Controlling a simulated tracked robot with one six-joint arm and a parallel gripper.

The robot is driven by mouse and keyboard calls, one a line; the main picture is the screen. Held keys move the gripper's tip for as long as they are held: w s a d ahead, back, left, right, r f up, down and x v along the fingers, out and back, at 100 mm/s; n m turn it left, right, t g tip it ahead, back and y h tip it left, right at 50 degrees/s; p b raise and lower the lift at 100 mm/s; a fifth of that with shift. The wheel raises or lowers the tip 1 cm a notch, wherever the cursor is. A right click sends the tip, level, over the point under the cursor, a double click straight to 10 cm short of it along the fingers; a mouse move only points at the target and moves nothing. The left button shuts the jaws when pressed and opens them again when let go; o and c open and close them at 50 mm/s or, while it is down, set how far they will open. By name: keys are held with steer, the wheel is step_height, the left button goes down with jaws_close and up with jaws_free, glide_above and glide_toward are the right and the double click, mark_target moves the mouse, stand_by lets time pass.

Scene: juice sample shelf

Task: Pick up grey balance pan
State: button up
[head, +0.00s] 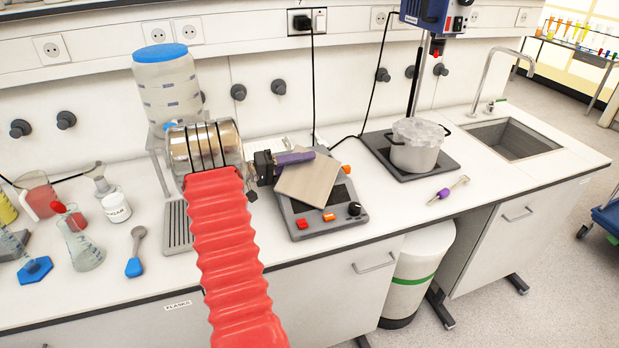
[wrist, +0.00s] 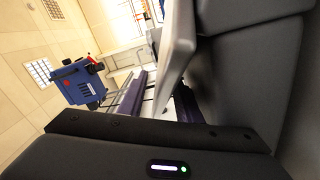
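The grey balance pan (head: 310,182) is a flat square plate. It is tilted and juts past the left edge of the balance (head: 328,222). My gripper (head: 294,160) is at the pan's upper left edge, with a purple finger showing above it. In the wrist view the pan (wrist: 177,50) appears nearly edge-on and runs down between the purple finger pads (wrist: 158,97). My gripper looks shut on its edge. The lower finger is hidden behind the pan in the head view.
A pot (head: 415,150) stands on a dark plate to the right, beside a purple-handled tool (head: 447,190). A sink (head: 515,140) is further right. A flask (head: 84,248), a white jar (head: 116,208) and a blue-handled spoon (head: 135,262) stand or lie left.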

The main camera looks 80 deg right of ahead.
steer(key=shift+c, duration=0.7)
jaws_close()
steer(key=shift+r, duration=0.15)
step_height(320, 180, up, 10)
steer(key=shift+f, duration=0.1)
stand_by(0.8)
